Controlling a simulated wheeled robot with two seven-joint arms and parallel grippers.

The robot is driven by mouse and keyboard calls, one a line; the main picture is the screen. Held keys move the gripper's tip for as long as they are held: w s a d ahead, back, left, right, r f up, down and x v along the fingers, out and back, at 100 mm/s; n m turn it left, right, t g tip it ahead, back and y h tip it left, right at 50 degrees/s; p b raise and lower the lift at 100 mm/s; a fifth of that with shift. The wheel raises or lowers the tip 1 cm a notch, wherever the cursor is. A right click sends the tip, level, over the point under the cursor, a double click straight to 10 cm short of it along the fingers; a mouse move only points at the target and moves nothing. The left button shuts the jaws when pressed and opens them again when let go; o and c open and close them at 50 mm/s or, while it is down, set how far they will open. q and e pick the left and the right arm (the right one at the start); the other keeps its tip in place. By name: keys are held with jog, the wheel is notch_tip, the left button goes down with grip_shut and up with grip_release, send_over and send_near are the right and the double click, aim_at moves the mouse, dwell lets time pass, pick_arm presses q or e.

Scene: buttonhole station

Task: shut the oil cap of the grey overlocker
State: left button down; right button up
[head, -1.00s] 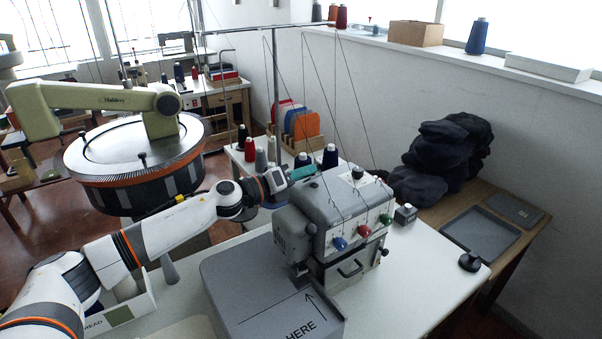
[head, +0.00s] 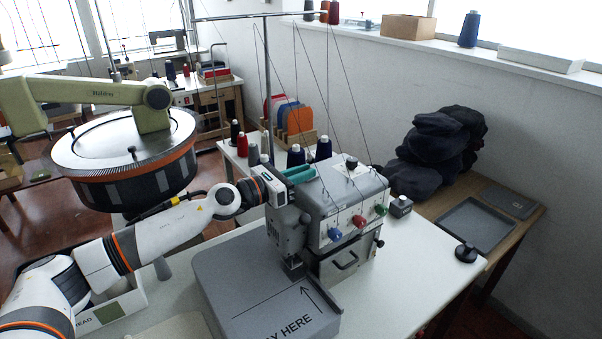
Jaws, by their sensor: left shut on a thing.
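The grey overlocker (head: 322,232) stands on the white table, with blue, red and green knobs on its front. A small black round knob (head: 351,162) stands on its top; I cannot tell whether it is the oil cap. No open cap can be made out. My left gripper (head: 300,173) is at the upper left back edge of the overlocker, its teal fingers level with the top cover. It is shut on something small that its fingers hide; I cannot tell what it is. My right gripper is not in view.
Thread cones (head: 323,149) stand close behind the overlocker, and threads run down to it from a tall stand (head: 267,90). A round machine (head: 130,160) stands left, behind my arm.

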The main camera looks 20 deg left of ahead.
pick_arm(q)
jog(key=shift+f, duration=0.2)
dwell(0.4)
jog(key=c, duration=1.7)
grip_release()
jog(key=shift+s, duration=0.1)
jog(key=b+v, duration=0.2)
jog(key=v, duration=0.1)
jog(key=b+v, duration=0.2)
jog(key=v, duration=0.1)
jog(key=b+v, duration=0.2)
jog(key=v, duration=0.1)
jog(key=shift+f, duration=0.35)
jog(key=shift+s+a+r+b, duration=0.2)
jog(key=shift+s+a+b, duration=0.2)
jog(key=shift+s+b, duration=0.25)
jog(key=shift+s+a+r+b, duration=0.15)
jog(key=shift+s+a+b, duration=0.2)
jog(key=shift+s+b, duration=0.25)
jog(key=shift+r, duration=0.15)
